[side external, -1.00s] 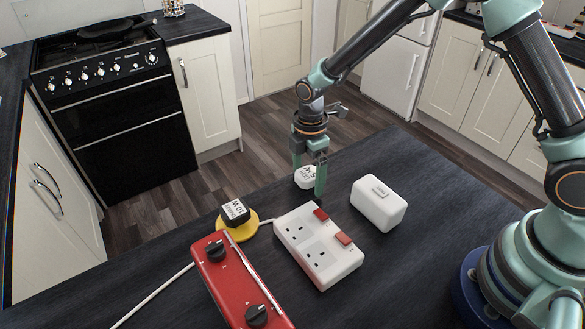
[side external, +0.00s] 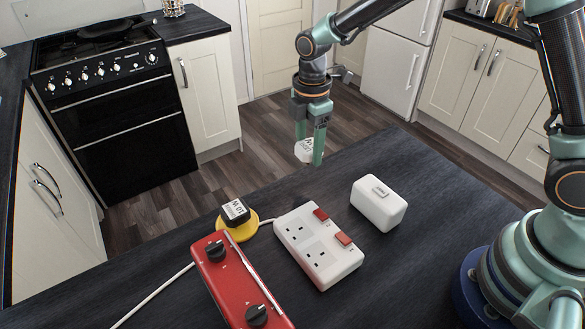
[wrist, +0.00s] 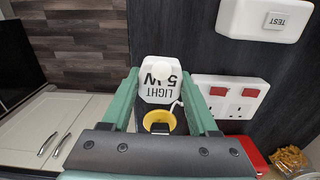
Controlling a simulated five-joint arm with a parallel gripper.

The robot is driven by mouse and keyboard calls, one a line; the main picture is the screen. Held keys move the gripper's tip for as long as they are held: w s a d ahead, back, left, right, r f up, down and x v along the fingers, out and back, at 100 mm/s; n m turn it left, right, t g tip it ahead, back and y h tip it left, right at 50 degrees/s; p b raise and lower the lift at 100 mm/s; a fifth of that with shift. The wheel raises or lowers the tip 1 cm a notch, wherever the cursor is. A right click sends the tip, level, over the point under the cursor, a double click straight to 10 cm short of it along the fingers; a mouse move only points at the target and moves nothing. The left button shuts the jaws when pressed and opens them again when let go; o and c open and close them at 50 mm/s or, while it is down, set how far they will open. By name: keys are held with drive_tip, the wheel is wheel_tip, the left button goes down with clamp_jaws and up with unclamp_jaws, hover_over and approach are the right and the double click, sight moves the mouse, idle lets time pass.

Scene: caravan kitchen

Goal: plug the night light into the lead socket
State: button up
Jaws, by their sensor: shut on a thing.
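The night light (side external: 304,152) is a small white block, marked LIGHT 5 W in the wrist view (wrist: 161,80). My gripper (side external: 311,157) is shut on it and holds it in the air above the far edge of the dark worktop. A white double socket block (side external: 317,247) with two red switches lies on the worktop, below and nearer the camera. Both its outlets look empty. A yellow round piece (side external: 249,228) to its left has a black block (side external: 235,212) marked 10 W on it; any outlet under that block is hidden.
A white box (side external: 378,205) marked TEST (wrist: 275,20) lies right of the socket block. A red device (side external: 233,275) with black knobs is at the front left. A white cable (side external: 155,292) runs beside it.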

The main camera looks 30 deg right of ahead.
wheel_tip(320, 180, up, 11)
hover_over(318, 263)
wheel_tip(318, 263, down, 7)
drive_tip(key=shift+w+a+f, duration=0.1)
drive_tip(key=shift+w+f, duration=0.05)
drive_tip(key=shift+f, duration=3.5)
drive_tip(key=shift+f, duration=0.85)
drive_tip(key=shift+f, duration=0.6)
drive_tip(key=o, duration=1.4)
drive_tip(key=shift+o, duration=0.2)
wheel_tip(318, 263, up, 13)
drive_tip(key=shift+r, duration=0.15)
